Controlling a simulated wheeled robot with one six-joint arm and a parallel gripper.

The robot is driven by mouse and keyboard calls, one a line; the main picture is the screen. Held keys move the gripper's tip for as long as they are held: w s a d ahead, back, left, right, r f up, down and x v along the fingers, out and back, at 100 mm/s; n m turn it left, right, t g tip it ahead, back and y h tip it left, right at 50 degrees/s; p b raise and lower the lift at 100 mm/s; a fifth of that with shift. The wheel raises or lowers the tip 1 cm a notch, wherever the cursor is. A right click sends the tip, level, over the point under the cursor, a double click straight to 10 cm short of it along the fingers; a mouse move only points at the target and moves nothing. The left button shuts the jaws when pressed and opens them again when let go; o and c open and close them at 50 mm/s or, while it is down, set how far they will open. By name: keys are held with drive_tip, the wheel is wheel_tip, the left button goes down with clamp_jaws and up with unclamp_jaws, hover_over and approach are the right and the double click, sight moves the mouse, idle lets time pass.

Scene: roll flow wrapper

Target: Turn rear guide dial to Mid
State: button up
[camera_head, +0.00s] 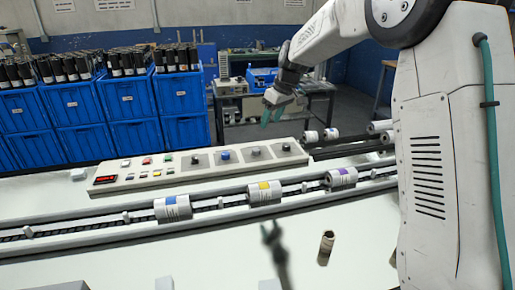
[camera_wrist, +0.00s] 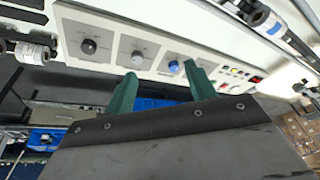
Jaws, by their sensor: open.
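A pale control panel (camera_head: 200,165) carries a row of round dials on grey plates. My gripper (camera_head: 272,116), with green fingers, is open and empty above and behind the panel.
A conveyor (camera_head: 110,225) carrying labelled rolls (camera_head: 264,192) runs in front of the panel. Buttons and a red display (camera_head: 105,180) occupy the panel's left end. Blue crates (camera_head: 110,110) stand behind left. A brown tube (camera_head: 326,243) stands on the white front surface.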

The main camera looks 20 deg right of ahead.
drive_tip(key=n, duration=0.2)
approach(256, 149)
drive_tip(key=shift+t+y, duration=0.3)
drive_tip(key=x, duration=0.8)
drive_tip(key=shift+d+f, duration=0.25)
drive_tip(key=shift+f, duration=0.2)
drive_tip(key=shift+s, duration=0.1)
drive_tip(key=c, duration=1)
